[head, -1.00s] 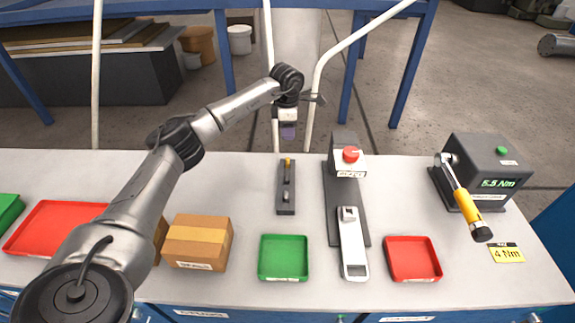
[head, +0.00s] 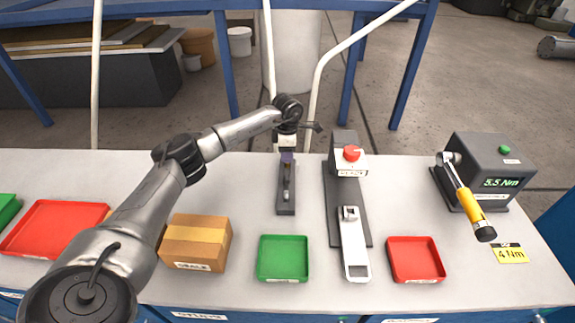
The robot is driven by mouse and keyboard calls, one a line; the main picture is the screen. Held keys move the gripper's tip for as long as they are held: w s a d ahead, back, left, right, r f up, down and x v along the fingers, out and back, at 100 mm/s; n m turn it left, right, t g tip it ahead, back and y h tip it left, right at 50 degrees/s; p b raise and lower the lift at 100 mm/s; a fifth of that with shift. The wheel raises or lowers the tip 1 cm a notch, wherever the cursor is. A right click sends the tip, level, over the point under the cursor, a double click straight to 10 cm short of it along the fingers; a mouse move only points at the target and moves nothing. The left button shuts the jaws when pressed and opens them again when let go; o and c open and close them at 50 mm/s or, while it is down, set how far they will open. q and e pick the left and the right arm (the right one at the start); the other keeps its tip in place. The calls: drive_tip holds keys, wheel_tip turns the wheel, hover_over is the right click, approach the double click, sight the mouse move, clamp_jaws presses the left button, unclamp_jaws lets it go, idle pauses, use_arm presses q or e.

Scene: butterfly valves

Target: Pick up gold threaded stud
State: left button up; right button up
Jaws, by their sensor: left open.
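My left gripper (head: 287,159) points down over the far end of a narrow dark holder (head: 286,208) on the white bench. It is open. The gold threaded stud, seen upright at that end of the holder a second ago, is hidden behind the gripper now. I cannot tell whether the fingers are around it or above it. A small grey metal part (head: 286,194) sits nearer the front of the holder. My right gripper is out of view.
A dark fixture with a red knob (head: 352,153) and white handle (head: 353,250) stands right of the holder. A green tray (head: 283,278) and red tray (head: 415,277) lie in front. A torque tester (head: 490,160) is at right; a cardboard box (head: 196,262) is left.

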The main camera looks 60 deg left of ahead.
use_arm(q)
wheel_tip(320, 180, down, 4)
drive_tip(key=shift+d+f+b, duration=0.1)
drive_tip(key=shift+b, duration=0.2)
drive_tip(key=shift+c, duration=0.4)
clamp_jaws()
